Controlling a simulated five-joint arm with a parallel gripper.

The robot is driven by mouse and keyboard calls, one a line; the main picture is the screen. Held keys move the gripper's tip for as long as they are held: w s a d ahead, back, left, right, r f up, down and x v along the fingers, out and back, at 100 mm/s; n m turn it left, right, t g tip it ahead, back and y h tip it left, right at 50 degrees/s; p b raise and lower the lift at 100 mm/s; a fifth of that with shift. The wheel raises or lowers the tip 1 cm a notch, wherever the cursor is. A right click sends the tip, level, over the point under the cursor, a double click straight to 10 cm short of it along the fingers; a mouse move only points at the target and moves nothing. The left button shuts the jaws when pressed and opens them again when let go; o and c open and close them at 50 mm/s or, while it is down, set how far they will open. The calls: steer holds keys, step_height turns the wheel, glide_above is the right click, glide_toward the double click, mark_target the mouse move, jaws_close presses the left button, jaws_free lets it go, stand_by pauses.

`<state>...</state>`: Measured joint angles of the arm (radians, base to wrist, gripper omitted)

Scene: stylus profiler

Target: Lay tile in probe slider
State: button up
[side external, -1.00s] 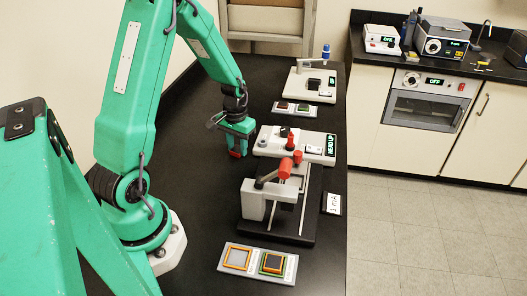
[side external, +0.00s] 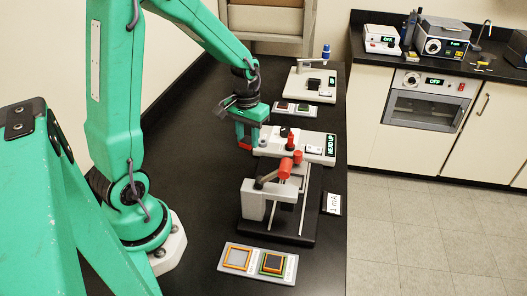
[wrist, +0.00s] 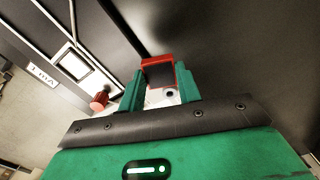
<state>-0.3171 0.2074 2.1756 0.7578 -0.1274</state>
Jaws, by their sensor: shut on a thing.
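My gripper (wrist: 160,88) is shut on a red-edged tile with a dark face (wrist: 158,72), which sticks out beyond the fingers. In the side view my gripper (side external: 246,143) is at the left end of the white instrument reading HEAD UP (side external: 268,148); the tile is only a red bit there. A black base with two rails (side external: 303,212) carries a grey block (side external: 252,200) and a lever with a red knob. I cannot tell which part is the probe slider.
A tray (side external: 232,270) at the front holds an orange-framed and a green-and-orange framed square. A small tray (side external: 297,109) and another white instrument (side external: 305,85) stand behind. A 1 mA sign (side external: 332,203) is right of the rails. The bench's left side is clear.

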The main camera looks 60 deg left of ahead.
steer(key=shift+s+d+r, duration=0.1)
steer(key=shift+d+r, duration=0.3)
steer(key=shift+d, duration=0.3)
steer(key=shift+w+d+r, duration=0.1)
steer(key=shift+d+r, duration=0.35)
steer(key=shift+d, duration=0.25)
steer(key=shift+s+d+r, duration=0.1)
steer(key=shift+d+r, duration=0.3)
steer(key=shift+d, duration=0.3)
steer(key=w+d+r+m, duration=0.5)
steer(key=w+d+r, duration=0.2)
steer(key=r, duration=0.1)
steer(key=m, duration=0.9)
glide_above(294, 182)
step_height(294, 182, down, 4)
steer(key=shift+f, duration=0.1)
steer(key=shift+f, duration=0.1)
steer(key=shift+f, duration=4.85)
steer(key=shift+f, duration=0.6)
